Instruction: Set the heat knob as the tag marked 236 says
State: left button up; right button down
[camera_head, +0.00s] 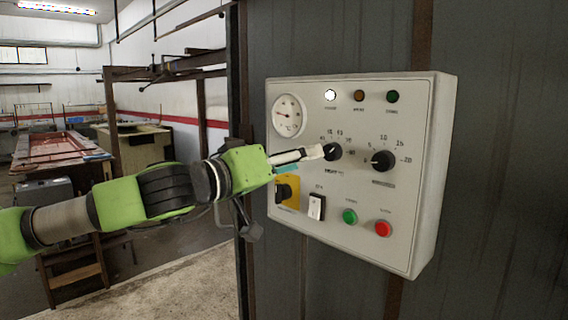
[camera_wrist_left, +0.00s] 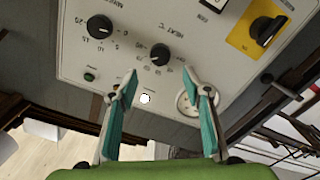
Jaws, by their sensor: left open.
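The heat knob (camera_head: 332,151) is a round black knob on the pale control panel (camera_head: 350,250), with numbers printed around it. In the left wrist view the heat knob (camera_wrist_left: 160,55) has the words HEAT °C above it; its exact pointer setting is too small to tell. My left gripper (camera_head: 313,155) is just left of the knob in the head view. In the left wrist view my left gripper (camera_wrist_left: 160,78) is open, its teal-lined fingers spread, with the knob between and just beyond the tips. I see no tag marked 236. My right gripper is out of view.
A second black knob (camera_head: 383,161) sits right of the heat knob. A round gauge (camera_head: 289,115), a yellow-plated switch (camera_head: 287,191), a white rocker switch (camera_head: 317,207), a green button (camera_head: 350,216) and a red button (camera_head: 383,228) are close by. Lamps line the top.

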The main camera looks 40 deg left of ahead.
pick_arm(q)
jog(key=shift+s+a, duration=0.2)
jog(key=shift+s, duration=1.6)
